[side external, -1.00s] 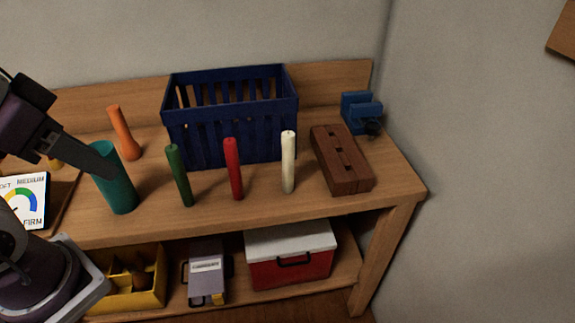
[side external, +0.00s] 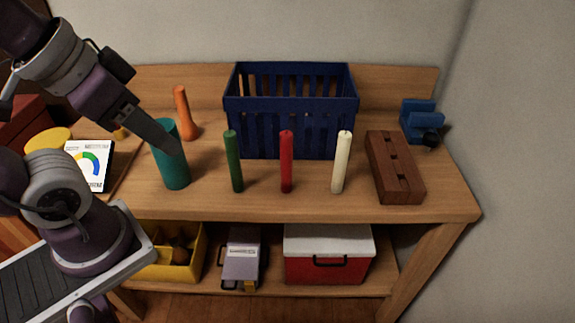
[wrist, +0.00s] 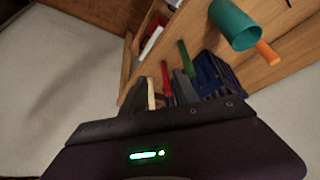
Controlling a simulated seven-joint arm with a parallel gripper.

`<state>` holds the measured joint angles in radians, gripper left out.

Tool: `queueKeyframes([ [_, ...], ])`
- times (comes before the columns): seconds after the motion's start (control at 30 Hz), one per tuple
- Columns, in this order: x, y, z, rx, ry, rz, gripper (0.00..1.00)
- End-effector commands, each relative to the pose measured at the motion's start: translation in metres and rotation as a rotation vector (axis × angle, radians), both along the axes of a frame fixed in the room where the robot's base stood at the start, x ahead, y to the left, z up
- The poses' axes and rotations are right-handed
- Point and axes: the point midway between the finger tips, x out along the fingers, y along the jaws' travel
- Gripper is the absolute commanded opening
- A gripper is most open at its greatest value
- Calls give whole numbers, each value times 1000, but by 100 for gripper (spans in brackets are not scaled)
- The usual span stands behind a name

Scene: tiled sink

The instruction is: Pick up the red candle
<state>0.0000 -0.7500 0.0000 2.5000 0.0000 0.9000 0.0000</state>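The red candle (side external: 286,162) stands upright on the wooden bench, between the green candle (side external: 234,162) and the white candle (side external: 341,163). In the wrist view the red candle (wrist: 167,82) shows beyond the fingers, in the gap between them. My gripper (side external: 176,147) is in front of the teal cylinder (side external: 172,172) in the side view, left of and apart from the candles. In the wrist view my gripper (wrist: 162,90) has its two dark fingers spread, with nothing held. The red candle's lower part is hidden there.
A blue slatted basket (side external: 290,125) stands behind the candles. A brown block with holes (side external: 394,167) and a blue vise (side external: 421,122) are at right. An orange object (side external: 186,115) stands behind the teal cylinder. The bench front (side external: 310,207) is clear.

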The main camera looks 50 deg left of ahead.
Motion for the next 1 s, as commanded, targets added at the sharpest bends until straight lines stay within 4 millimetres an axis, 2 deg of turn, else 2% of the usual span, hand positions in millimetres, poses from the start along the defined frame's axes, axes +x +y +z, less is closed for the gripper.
queueKeyframes([
  [0.23, 0, 0, 0, 0, 0, 0, 36],
  [0.27, 0, 0, 0, 0, 0, 0, 38],
  [0.3, 0, 0, 0, 0, 0, 0, 46],
  [0.33, 0, 0, 0, 0, 0, 0, 50],
  [0.63, 0, 0, 2, 0, -1, 0, 50],
  [0.73, 2, 0, 24, 0, -8, 0, 50],
  [0.8, 2, 0, 52, 0, -10, 0, 50],
  [0.87, 6, 12, 40, 180, 78, -173, 50],
  [1.0, 34, 40, 26, 636, 237, -631, 50],
])
